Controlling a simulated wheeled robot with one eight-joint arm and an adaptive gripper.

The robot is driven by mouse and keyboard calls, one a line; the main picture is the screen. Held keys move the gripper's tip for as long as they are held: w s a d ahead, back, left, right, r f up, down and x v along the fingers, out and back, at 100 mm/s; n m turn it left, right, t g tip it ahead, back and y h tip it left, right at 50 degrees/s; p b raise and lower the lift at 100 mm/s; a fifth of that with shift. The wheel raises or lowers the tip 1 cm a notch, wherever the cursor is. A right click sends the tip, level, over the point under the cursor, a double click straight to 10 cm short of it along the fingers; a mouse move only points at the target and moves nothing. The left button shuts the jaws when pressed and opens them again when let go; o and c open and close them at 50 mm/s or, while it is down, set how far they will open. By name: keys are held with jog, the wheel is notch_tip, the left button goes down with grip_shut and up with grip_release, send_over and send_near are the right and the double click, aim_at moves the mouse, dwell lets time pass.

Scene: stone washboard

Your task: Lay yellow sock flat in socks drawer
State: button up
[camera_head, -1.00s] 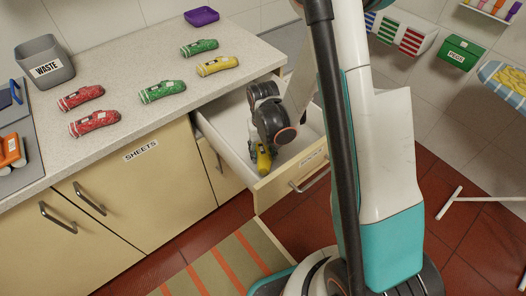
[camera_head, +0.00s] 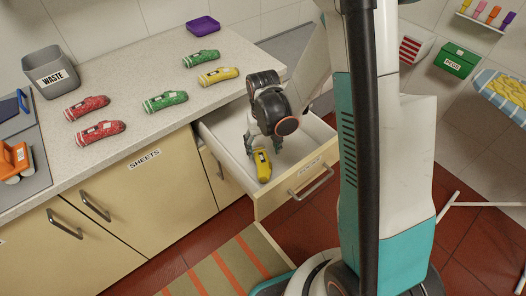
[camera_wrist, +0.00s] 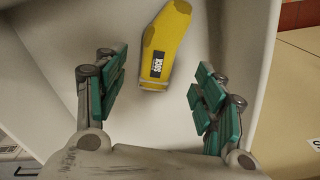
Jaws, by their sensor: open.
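A yellow sock (camera_head: 262,164) with a dark label lies flat on the white floor of the open drawer (camera_head: 226,135), towards its front. The wrist view shows the same sock (camera_wrist: 167,45) with a label reading SOCK, its pale cuff end towards my gripper. My gripper (camera_head: 264,143) hangs over the drawer, just behind the sock. In the wrist view its green-padded fingers (camera_wrist: 160,100) are spread wide apart with nothing between them, and the sock lies beyond the fingertips, apart from them. A second yellow sock (camera_head: 218,76) lies on the counter.
The counter (camera_head: 120,135) holds two red socks (camera_head: 100,132), two green socks (camera_head: 166,101), a grey waste bin (camera_head: 49,73) and a purple tray (camera_head: 203,26). The drawer walls stand close around my gripper. A striped rug (camera_head: 230,262) lies on the floor.

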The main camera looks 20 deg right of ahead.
jog(key=s+r+t+p, duration=0.1)
jog(key=s+r+t, duration=0.3)
jog(key=r, duration=1.5)
jog(key=s+r+n+t, duration=0.1)
jog(key=s+r+t, duration=0.2)
jog(key=s+r, duration=0.4)
jog(key=s, duration=0.4)
jog(key=shift+r, duration=0.4)
